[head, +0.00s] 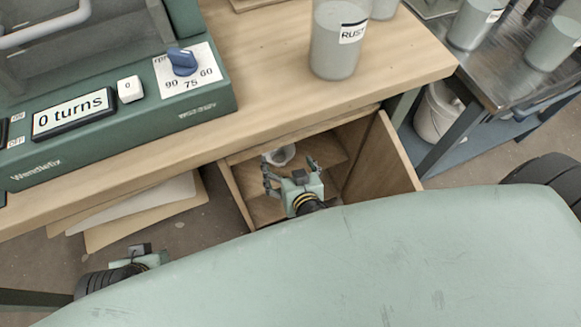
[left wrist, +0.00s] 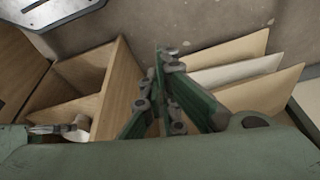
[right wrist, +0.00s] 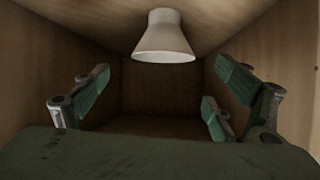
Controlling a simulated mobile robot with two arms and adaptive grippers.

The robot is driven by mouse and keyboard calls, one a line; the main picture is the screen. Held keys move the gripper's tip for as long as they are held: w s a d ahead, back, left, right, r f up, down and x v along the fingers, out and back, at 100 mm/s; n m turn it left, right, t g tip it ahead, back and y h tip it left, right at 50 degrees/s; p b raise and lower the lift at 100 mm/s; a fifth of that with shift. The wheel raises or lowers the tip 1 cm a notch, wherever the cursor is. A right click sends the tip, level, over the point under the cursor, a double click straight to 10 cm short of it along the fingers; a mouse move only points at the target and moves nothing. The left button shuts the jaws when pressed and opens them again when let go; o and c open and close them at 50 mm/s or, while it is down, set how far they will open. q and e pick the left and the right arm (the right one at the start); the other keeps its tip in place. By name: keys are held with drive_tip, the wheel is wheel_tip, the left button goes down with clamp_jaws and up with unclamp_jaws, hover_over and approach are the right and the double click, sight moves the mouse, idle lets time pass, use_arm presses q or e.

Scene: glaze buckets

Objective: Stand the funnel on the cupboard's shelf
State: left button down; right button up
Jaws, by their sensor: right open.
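The white funnel (right wrist: 164,40) is inside the wooden cupboard (head: 400,165) under the table. In the right wrist view its wide end is lower and its narrow end higher in the picture. In the head view it is a pale round shape (head: 280,155), partly hidden; what it rests on is unclear. My right gripper (head: 290,163) is at the cupboard opening, open and empty, the funnel ahead between its fingers and apart from them. My left gripper (left wrist: 167,62) is outside the cupboard, its fingertips together with nothing between them.
Wooden side walls close in on both sides of my right gripper. Above is the tabletop (head: 300,110) with a green machine (head: 120,110) and a grey glaze bucket (head: 338,45). Boards (head: 140,215) lean left of the cupboard. A white bucket (head: 437,112) stands under the metal table.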

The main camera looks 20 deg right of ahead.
drive_tip(key=s+d+r+g+h, duration=0.2)
drive_tip(key=s+d+g, duration=0.3)
drive_tip(key=s+d, duration=0.25)
drive_tip(key=s+a+r+n+g+y, duration=0.1)
drive_tip(key=s+r+n+g+y, duration=0.1)
drive_tip(key=s, duration=0.6)
drive_tip(key=shift+a+r+n+g+y, duration=0.2)
drive_tip(key=shift+a+n+g+y, duration=0.25)
drive_tip(key=shift+n+g, duration=0.5)
drive_tip(key=shift+d, duration=0.1)
